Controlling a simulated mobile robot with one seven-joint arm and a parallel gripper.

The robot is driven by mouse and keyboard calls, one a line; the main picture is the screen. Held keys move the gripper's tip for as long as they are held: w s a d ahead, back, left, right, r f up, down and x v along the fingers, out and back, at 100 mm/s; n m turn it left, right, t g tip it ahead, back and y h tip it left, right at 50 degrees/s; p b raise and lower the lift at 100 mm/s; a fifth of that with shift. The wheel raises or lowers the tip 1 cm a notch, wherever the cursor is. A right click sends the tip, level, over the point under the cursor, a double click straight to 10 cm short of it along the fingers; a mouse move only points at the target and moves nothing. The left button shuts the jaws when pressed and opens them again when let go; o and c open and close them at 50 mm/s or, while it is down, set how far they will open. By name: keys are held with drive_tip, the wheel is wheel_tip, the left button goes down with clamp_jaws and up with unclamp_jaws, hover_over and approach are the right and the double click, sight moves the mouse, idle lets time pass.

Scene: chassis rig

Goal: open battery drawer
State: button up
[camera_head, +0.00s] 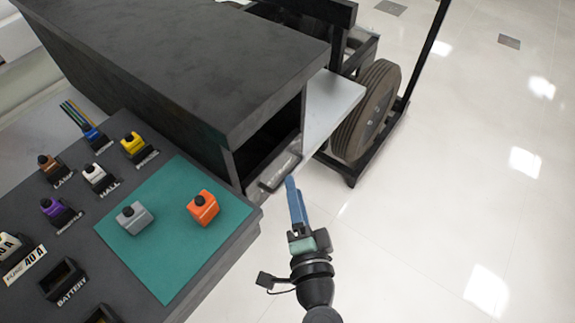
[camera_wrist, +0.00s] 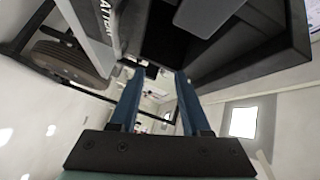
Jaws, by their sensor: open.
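The dark cabinet (camera_head: 190,50) shows an open, dark front. A grey bar-like handle (camera_head: 279,172) sits at the lower edge of this opening. In the wrist view, a light panel with partly cut-off lettering (camera_wrist: 105,20) shows at the upper left, beside a dark hollow box (camera_wrist: 270,55). I cannot tell how far the battery drawer is pulled out. My gripper (camera_head: 291,181) has its blue fingers pointing up at the handle's right end, close to it; contact is unclear. In the wrist view my gripper (camera_wrist: 155,75) has its fingers apart with nothing clearly between them.
A control board (camera_head: 75,245) with coloured blocks, labelled sockets and a green mat (camera_head: 165,250) lies at left. A pale plate (camera_head: 333,105) juts right from the cabinet, beside a ribbed wheel (camera_head: 367,110) on a black frame. The tiled floor (camera_head: 460,190) at right is clear.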

wheel_tip(320, 180, down, 6)
drive_tip(key=s+f+m+h, duration=0.1)
drive_tip(key=s+m, duration=0.1)
drive_tip(key=shift+g, duration=0.3)
drive_tip(key=w, duration=0.4)
drive_tip(key=w+f, duration=0.1)
drive_tip(key=w, duration=0.3)
drive_tip(key=w+a, duration=0.1)
drive_tip(key=w, duration=0.3)
drive_tip(key=shift+w+a+f, duration=0.1)
drive_tip(key=shift+f, duration=0.2)
clamp_jaws()
idle(0.4)
